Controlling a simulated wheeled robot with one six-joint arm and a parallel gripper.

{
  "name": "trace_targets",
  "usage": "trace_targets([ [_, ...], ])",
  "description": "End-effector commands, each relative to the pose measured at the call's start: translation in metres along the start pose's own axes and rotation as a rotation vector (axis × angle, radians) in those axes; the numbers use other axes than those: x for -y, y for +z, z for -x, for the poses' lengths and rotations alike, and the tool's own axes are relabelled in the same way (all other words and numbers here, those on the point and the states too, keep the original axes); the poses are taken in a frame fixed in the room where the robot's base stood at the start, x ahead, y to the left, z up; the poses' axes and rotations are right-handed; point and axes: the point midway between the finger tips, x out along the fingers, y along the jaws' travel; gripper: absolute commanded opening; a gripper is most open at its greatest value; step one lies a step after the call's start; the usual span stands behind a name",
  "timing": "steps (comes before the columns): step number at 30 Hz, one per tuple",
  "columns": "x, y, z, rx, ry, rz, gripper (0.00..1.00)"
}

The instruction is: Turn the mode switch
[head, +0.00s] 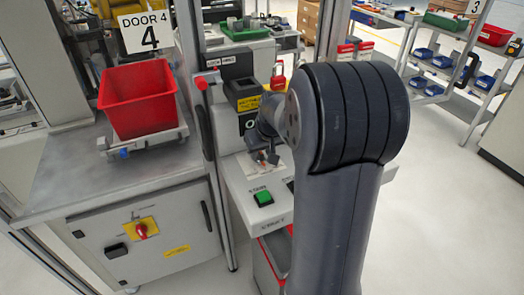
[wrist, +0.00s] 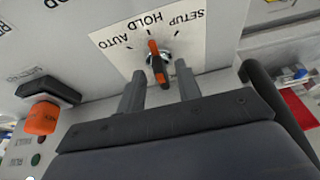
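The mode switch (wrist: 157,62) has an orange and black handle on a silver collar, set on a white label plate (wrist: 110,35) marked AUTO, HOLD and SETUP. Its handle end points roughly to the HOLD mark. My gripper (wrist: 160,88) is open in the wrist view, with one finger on each side of the handle's near end and a gap on both sides. Nothing is between the fingers except perhaps the handle tip; the depth is hard to judge. In the head view my gripper (head: 263,158) is small above the sloped panel, and my arm hides part of it.
A green button (head: 263,198) sits on the panel below the plate. An orange button (wrist: 42,117) under a black guard is left in the wrist view. A black box with a yellow label (head: 248,103) stands behind the panel. A red bin (head: 138,98) is at left.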

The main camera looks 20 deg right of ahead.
Motion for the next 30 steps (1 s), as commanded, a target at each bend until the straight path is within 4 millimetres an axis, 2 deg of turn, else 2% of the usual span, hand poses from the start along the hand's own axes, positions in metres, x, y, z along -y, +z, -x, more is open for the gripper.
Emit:
trace_targets([
  [4,0.0,0.0,0.004,-0.001,0.0,0.0,0.33],
  [7,0.0,-0.001,0.014,-0.004,0.001,0.0,0.33],
  [18,0.0,0.0,0.083,-0.004,0.002,0.0,0.33],
  [21,0.0,-0.001,0.097,-0.003,0.001,0.0,0.33],
  [30,0.0,0.0,0.108,0.0,0.0,0.0,0.33],
])
